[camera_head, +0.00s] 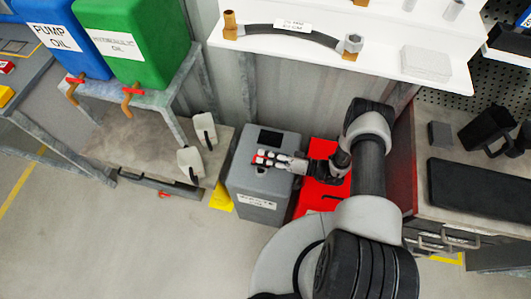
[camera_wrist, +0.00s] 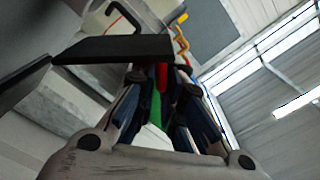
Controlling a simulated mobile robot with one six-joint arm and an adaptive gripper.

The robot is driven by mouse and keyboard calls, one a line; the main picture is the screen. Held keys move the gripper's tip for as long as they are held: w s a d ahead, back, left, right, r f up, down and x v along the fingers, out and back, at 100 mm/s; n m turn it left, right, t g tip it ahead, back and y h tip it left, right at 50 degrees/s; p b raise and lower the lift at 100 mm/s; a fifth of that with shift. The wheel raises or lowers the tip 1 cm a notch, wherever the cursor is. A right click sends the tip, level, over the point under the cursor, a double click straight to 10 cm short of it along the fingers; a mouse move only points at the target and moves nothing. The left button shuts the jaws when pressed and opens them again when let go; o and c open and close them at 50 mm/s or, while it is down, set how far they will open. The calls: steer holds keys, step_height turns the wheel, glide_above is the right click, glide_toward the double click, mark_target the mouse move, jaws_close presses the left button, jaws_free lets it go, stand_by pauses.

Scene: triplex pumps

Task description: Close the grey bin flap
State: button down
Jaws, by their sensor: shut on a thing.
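The grey bin (camera_head: 258,183) stands on the floor in the middle of the head view, with a white label on its front and a dark square (camera_head: 270,138) on its top. I cannot tell whether this square is the opening or the flap. My gripper (camera_head: 262,157) reaches over the bin's top from the right, with red and white marks near its tips. In the wrist view, a dark flat plate (camera_wrist: 115,48), seemingly the bin flap, lies across the fingertips of my gripper (camera_wrist: 160,85). The gripper appears shut on it. The exact contact is hidden.
A red bin (camera_head: 311,203) stands right beside the grey one, partly behind my arm. A low bench (camera_head: 150,160) with two white jugs is at left, below blue (camera_head: 62,35) and green (camera_head: 145,40) oil tanks. A white shelf (camera_head: 385,60) overhangs behind. A workbench (camera_head: 450,150) is at right.

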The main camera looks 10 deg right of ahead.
steer(key=shift+s+a+f+b, duration=0.2)
steer(key=shift+s+a+f, duration=0.1)
steer(key=shift+s+f, duration=0.4)
steer(key=shift+s+a+f+b, duration=0.25)
steer(key=shift+s+f, duration=0.25)
steer(key=shift+s, duration=0.35)
steer(key=c, duration=1.9)
jaws_free()
steer(key=shift+c, duration=0.2)
steer(key=shift+o, duration=0.6)
steer(key=shift+w+d+r, duration=0.15)
steer(key=shift+w+r, duration=0.1)
steer(key=shift+w, duration=0.25)
steer(key=shift+o, duration=0.5)
steer(key=shift+d, duration=0.2)
